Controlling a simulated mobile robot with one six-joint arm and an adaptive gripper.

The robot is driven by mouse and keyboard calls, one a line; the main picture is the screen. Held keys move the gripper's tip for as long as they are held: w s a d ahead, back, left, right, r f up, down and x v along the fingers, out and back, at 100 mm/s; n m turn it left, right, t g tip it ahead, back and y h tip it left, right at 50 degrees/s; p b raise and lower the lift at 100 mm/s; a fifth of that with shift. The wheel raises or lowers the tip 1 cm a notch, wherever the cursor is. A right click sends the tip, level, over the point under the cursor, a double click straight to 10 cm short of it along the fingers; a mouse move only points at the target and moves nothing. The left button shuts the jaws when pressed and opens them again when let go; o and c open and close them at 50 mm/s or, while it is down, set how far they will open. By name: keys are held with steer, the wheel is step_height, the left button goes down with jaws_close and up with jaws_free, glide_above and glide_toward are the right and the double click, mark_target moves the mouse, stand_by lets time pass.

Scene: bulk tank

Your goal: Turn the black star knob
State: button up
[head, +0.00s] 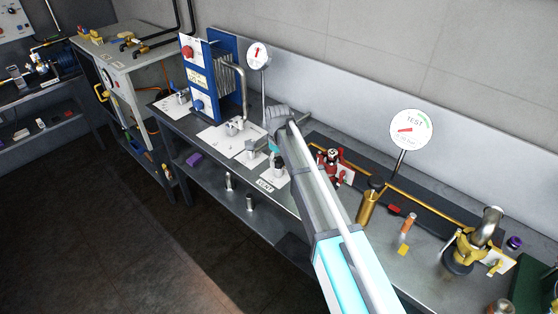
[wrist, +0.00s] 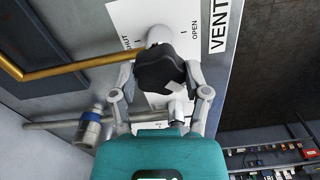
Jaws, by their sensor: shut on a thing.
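The black star knob (wrist: 158,66) sits between the two fingers of my gripper (wrist: 160,76) in the wrist view. The fingers are shut on it from either side. Behind it is a white plate (wrist: 120,18) with a SHUT mark on the left and an OPEN mark on the right. A VENT label (wrist: 218,26) is at the plate's right. In the head view my gripper (head: 277,158) is over the VENT label (head: 265,186) near the bench's front edge, and my arm partly hides the knob there. The knob's exact turn angle cannot be told.
A brass pipe (wrist: 70,67) runs to the knob's fitting. A red valve (head: 333,160), a brass cylinder (head: 367,207) and the TEST gauge (head: 411,129) stand to the right of my arm. A blue plate unit (head: 212,82) stands at the left. Open floor lies before the bench.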

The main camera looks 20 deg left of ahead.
steer(key=shift+s+n, duration=0.15)
steer(key=shift+n, duration=1.15)
steer(key=o, duration=1.1)
steer(key=shift+o, duration=0.2)
steer(key=shift+r, duration=0.1)
